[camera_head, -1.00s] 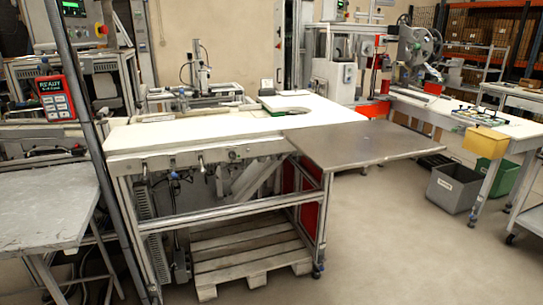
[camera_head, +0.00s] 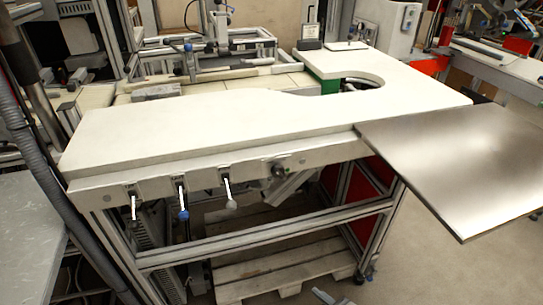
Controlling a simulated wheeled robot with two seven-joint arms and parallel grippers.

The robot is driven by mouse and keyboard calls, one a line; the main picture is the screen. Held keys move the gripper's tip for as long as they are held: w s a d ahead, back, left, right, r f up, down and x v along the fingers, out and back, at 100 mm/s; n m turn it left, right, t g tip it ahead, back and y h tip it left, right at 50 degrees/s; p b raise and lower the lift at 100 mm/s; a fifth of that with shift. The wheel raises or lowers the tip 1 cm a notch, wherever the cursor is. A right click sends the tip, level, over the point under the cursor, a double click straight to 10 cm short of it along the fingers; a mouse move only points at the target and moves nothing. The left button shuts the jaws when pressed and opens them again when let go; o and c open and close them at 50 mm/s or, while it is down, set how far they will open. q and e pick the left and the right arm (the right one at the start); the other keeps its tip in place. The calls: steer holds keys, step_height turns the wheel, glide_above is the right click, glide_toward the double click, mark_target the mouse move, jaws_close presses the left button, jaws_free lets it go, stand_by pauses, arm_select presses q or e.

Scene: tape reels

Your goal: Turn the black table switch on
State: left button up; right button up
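A small round black switch (camera_head: 278,169) sits on the front rail of the white-topped table (camera_head: 190,125), right of several small levers. Its position, on or off, is too small to tell. Two small grey pieces at the bottom edge, right of centre, look like the tips of my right gripper (camera_head: 333,298). They are low in front of the table, well below the switch and apart from it. Most of that gripper is cut off, and its opening is unclear. My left gripper is not in view.
A metal plate (camera_head: 470,155) juts out at the table's right end. Small levers with white and blue ends (camera_head: 182,200) hang under the front rail. A wooden pallet (camera_head: 275,270) lies below. A dark post (camera_head: 40,140) and grey bench (camera_head: 30,235) stand at left.

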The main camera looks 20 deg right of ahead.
steer(key=w+r+n+t+h+b, duration=0.1)
steer(key=w+r+n+t, duration=0.2)
steer(key=n, duration=0.5)
steer(key=n+t+h+b, duration=0.1)
steer(key=n+t+b, duration=0.25)
steer(key=n, duration=1.55)
glide_toward(280, 176)
steer(key=shift+t, duration=0.35)
steer(key=w+p, duration=0.1)
steer(key=w, duration=0.3)
steer(key=w+p, duration=0.1)
steer(key=w, duration=0.4)
steer(key=shift+a+f+p, duration=0.2)
steer(key=shift+f+p, duration=0.05)
steer(key=shift+p, duration=0.15)
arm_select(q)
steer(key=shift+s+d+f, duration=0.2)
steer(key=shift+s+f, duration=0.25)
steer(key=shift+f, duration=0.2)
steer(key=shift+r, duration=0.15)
arm_select(e)
steer(key=c, duration=1)
